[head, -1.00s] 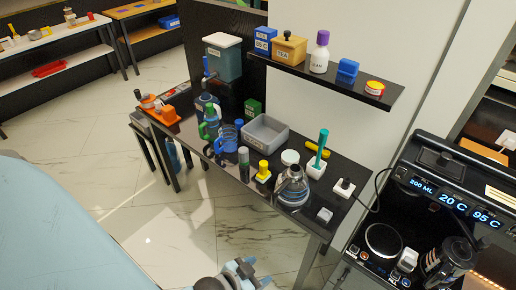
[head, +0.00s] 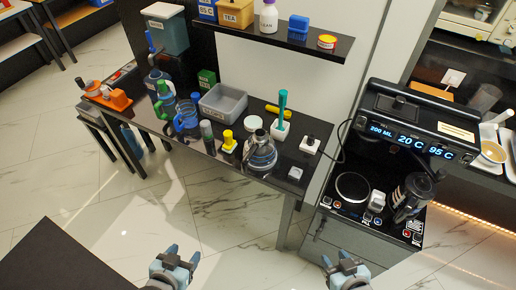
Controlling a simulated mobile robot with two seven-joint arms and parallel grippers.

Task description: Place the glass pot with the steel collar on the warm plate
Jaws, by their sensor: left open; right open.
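A rounded glass pot with a grey steel-looking collar (head: 260,154) stands upright at the right part of the dark narrow table's front edge. The likely warm plate is a round dark disc with a pale rim (head: 352,187) on the black machine at right; nothing stands on it. A second, dark glass pot with a black handle (head: 412,194) stands on the machine, right of the disc. My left gripper (head: 183,257) is open and empty over the floor, below and left of the glass pot. My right gripper (head: 336,261) is open and empty, in front of the machine's cabinet.
The dark table (head: 220,158) also holds a grey bin (head: 222,104), a blue pitcher (head: 186,117), a yellow-topped item (head: 228,141) and a teal-handled tool (head: 281,112). A small white block (head: 378,201) sits beside the disc. A wall shelf (head: 280,37) hangs above. Floor is open in front.

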